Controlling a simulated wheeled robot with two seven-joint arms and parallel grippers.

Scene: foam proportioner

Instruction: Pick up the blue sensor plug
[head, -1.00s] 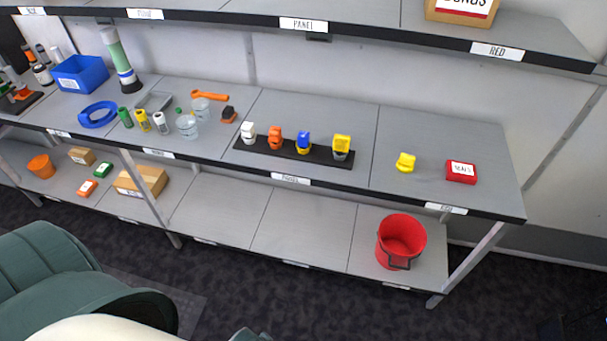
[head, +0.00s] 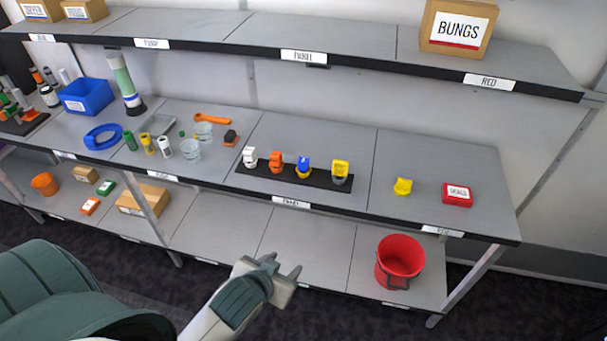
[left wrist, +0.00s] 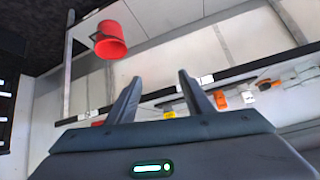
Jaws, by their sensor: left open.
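The blue sensor plug (head: 303,165) stands upright on the black strip (head: 262,170) on the middle shelf, between an orange plug (head: 276,161) and a yellow plug (head: 340,170). A white plug (head: 250,156) stands at the strip's left end. My left gripper (head: 284,267) is open and empty, in front of the shelves and well below the blue plug. Its open fingers (left wrist: 158,90) also show in the left wrist view, pointing towards the rack. My right gripper is not in view.
A loose yellow piece (head: 403,187) and a red box (head: 457,194) lie right of the strip. A red bucket (head: 399,260) stands on the lower shelf. The middle shelf's front edge (head: 330,209) lies between my left gripper and the plugs. The upper shelf (head: 370,50) overhangs behind.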

